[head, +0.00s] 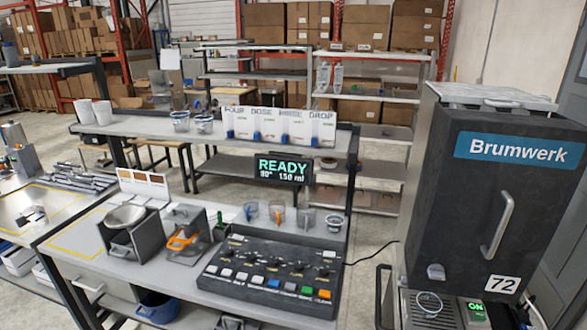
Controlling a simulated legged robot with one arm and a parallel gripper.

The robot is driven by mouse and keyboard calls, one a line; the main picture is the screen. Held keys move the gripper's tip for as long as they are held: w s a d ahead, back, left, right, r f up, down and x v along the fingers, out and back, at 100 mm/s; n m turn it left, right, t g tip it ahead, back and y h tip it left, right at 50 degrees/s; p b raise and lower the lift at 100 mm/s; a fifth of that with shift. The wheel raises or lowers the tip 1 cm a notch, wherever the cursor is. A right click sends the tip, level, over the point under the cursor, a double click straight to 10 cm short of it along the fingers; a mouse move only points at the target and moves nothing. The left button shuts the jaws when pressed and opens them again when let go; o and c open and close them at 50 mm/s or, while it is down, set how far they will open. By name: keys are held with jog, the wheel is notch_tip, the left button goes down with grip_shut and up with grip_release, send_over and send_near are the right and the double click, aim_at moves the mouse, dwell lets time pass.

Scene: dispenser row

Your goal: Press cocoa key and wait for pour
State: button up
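A dark control panel (270,275) lies on the workbench, with a front row of white, grey, blue, green and orange keys and several knobs behind them. The key labels are too small to read, so I cannot tell which is the cocoa key. A display (284,169) above it reads READY, with what looks like 90° and 150 ml beneath. At the right stands a dark Brumwerk machine (500,175) with a green ON sign (476,306). A small clear cup (429,302) seems to stand on its drip grate. No pour is visible. My gripper is not in view.
Left of the panel are a metal bowl on a grey stand (127,225) and a holder with an orange handle (183,238). Several small cups stand behind the panel. Lettered cards (282,126) stand on the upper shelf. A cable runs from the bench towards the machine.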

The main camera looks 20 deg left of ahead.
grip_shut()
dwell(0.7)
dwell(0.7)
